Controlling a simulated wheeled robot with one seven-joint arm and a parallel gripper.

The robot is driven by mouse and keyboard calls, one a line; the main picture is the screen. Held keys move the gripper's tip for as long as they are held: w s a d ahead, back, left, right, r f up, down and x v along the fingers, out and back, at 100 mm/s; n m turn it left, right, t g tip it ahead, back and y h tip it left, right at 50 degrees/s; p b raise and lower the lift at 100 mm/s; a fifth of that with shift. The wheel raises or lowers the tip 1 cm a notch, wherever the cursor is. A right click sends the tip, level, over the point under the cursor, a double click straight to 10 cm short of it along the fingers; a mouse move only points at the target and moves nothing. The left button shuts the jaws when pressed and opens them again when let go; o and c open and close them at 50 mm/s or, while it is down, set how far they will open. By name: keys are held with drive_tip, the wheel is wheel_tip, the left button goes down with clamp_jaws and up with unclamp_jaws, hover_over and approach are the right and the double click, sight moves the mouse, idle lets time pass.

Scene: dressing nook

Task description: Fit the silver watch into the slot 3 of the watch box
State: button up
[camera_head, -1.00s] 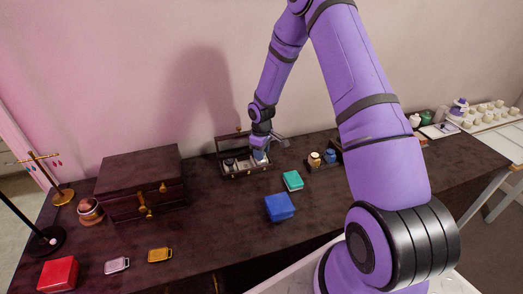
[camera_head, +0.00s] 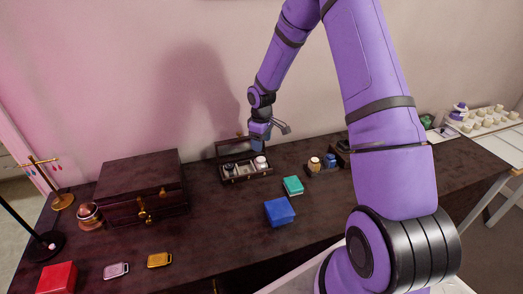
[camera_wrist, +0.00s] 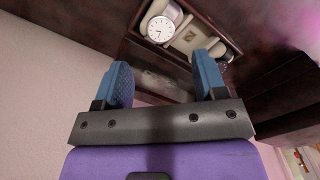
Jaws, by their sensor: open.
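The watch box (camera_head: 247,174) stands open at the back of the table, its lid raised. A silver watch with a white dial (camera_head: 261,162) sits in the compartment at its right end, and it also shows dial up in the wrist view (camera_wrist: 160,28). A dark watch (camera_head: 230,168) sits at the left end and shows at the box's other end in the wrist view (camera_wrist: 228,54). Pale cushions (camera_wrist: 190,38) lie between them. My gripper (camera_head: 259,147) is just above the box's right part. Its blue fingers (camera_wrist: 165,78) are apart, with nothing between them.
A dark chest (camera_head: 142,185) stands left of the box. A teal box (camera_head: 293,186) and blue box (camera_head: 280,211) lie in front to the right. A small holder (camera_head: 322,171) with a cream and a blue item stands right. Two flat cases and a red box (camera_head: 56,277) lie front left.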

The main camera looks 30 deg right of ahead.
drive_tip(key=s+a+r+m+t, duration=0.15)
drive_tip(key=s+r, duration=0.25)
drive_tip(key=r, duration=0.5)
drive_tip(key=s+a+r+m+h, duration=0.15)
drive_tip(key=s+r, duration=0.25)
drive_tip(key=r, duration=0.5)
drive_tip(key=s+a+r+t, duration=0.1)
drive_tip(key=s+a+r, duration=0.1)
drive_tip(key=s+r, duration=0.5)
drive_tip(key=s+a+r+m+t, duration=0.1)
drive_tip(key=s+r, duration=0.4)
drive_tip(key=s, duration=0.5)
drive_tip(key=s+a+r+m+t+y, duration=0.1)
drive_tip(key=s+r, duration=0.4)
drive_tip(key=s, duration=0.5)
drive_tip(key=shift+s+a+r+m+t, duration=0.25)
drive_tip(key=shift+a+m+t, duration=0.1)
drive_tip(key=shift+a+m, duration=0.6)
drive_tip(key=shift+y, duration=0.25)
drive_tip(key=shift+r, duration=0.35)
